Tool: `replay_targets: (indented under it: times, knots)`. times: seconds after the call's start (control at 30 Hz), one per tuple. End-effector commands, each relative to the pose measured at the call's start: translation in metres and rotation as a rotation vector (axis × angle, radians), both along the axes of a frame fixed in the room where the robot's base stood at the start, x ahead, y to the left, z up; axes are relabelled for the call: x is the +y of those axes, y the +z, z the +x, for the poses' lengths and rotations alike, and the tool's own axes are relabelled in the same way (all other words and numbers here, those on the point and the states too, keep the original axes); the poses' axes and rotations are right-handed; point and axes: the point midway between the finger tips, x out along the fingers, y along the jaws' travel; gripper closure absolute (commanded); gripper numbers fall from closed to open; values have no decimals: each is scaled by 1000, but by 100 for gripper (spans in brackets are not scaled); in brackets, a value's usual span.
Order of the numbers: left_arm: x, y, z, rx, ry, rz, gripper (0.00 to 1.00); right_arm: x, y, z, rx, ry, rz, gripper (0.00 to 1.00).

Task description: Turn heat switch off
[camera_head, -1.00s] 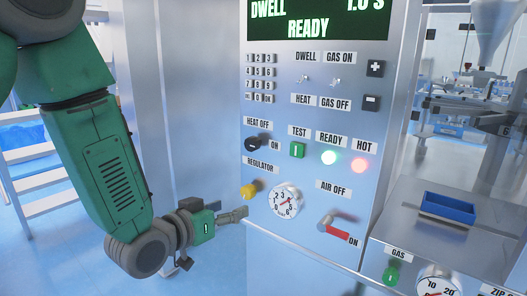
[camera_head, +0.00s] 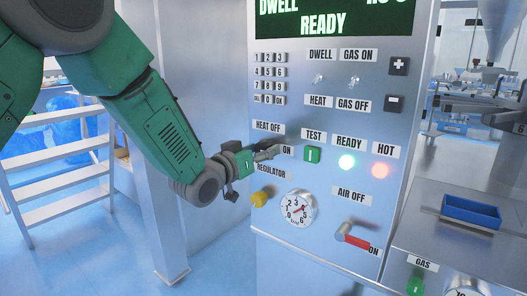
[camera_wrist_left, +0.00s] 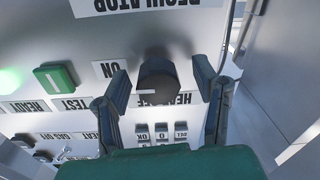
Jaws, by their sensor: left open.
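The HEAT OFF label is partly covered by the knob there. My left gripper (camera_wrist_left: 162,86) is open, with one finger on each side of the knob; I cannot tell whether they touch it. In the head view my left gripper (camera_head: 267,152) is at the panel below the HEAT OFF label (camera_head: 268,127) and hides most of the knob. My right gripper is out of view.
Close by are the green TEST button (camera_head: 312,154), the yellow regulator knob (camera_head: 262,196), the pressure gauge (camera_head: 298,208) and the keypad (camera_head: 269,78). The red air lever (camera_head: 353,239) is lower right. The READY (camera_head: 346,162) and HOT (camera_head: 380,171) lamps are lit.

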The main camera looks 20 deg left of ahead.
Motion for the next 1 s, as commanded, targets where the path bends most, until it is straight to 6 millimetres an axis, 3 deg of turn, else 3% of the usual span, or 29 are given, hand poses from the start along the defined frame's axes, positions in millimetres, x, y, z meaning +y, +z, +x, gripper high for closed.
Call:
replay_targets:
  times: [0.37,0.4,0.53,0.57,1.0]
  knots:
    - [-3,0,8,1,0,0,45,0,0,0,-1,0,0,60]
    - [-3,0,8,1,0,0,49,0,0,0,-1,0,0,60]
    - [-3,0,8,1,0,0,95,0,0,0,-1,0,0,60]
    - [-3,0,8,1,0,0,97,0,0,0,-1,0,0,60]
    - [-2,1,7,25,2,-67,97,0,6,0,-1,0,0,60]
